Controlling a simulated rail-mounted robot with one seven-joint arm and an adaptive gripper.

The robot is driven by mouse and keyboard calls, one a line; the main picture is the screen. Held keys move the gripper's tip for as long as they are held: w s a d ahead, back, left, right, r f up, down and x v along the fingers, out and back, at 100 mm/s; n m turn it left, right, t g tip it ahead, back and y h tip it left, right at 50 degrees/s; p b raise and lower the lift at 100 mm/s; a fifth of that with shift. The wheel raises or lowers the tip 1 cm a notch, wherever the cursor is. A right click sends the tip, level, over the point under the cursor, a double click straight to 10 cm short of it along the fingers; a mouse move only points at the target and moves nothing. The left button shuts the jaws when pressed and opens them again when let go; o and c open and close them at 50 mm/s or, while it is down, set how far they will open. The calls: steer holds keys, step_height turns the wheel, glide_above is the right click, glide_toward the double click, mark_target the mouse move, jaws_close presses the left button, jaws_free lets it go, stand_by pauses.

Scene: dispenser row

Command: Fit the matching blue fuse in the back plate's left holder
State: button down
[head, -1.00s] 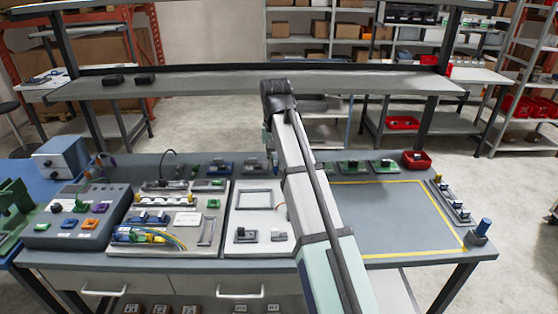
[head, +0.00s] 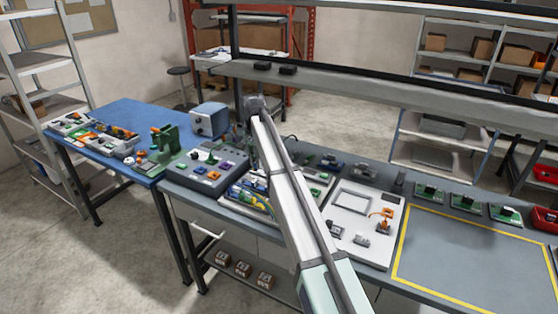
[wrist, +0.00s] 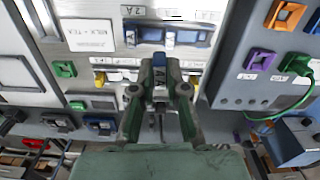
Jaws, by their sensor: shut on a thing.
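In the wrist view my gripper (wrist: 160,75) is shut on a small blue fuse (wrist: 159,60), which shows between the fingertips above the pale fuse panel. A dark blue holder row (wrist: 203,39) with blue and pale inserts lies just beyond the fingertips. A holder row with yellow parts (wrist: 113,76) lies partly hidden behind the fingers. I cannot tell whether the held fuse touches a holder. In the head view my arm hides my gripper and much of the panel.
A grey box with coloured sockets (head: 205,170) stands left of the panel, and a green cable (wrist: 290,105) loops on it in the wrist view. A white plate (head: 352,222) is to the right. The yellow-outlined area (head: 465,255) is clear.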

steer(key=shift+m, duration=0.5)
steer(key=shift+w+a+f+b, duration=0.2)
steer(key=shift+w+a+f, duration=0.55)
steer(key=shift+a+f, duration=0.45)
steer(key=shift+w+a+f+b, duration=0.2)
steer(key=shift+w+a+f, duration=0.7)
steer(key=shift+f, duration=0.55)
steer(key=shift+w+a+f+b, duration=0.2)
steer(key=shift+w+a+f, duration=0.45)
steer(key=shift+a+f, duration=0.55)
steer(key=shift+f, duration=0.4)
steer(key=shift+f, duration=0.4)
steer(key=shift+s+d+f, duration=0.1)
steer(key=shift+f, duration=0.45)
steer(key=c, duration=1.1)
jaws_free()
steer(key=shift+o, duration=0.3)
steer(key=shift+o, duration=0.7)
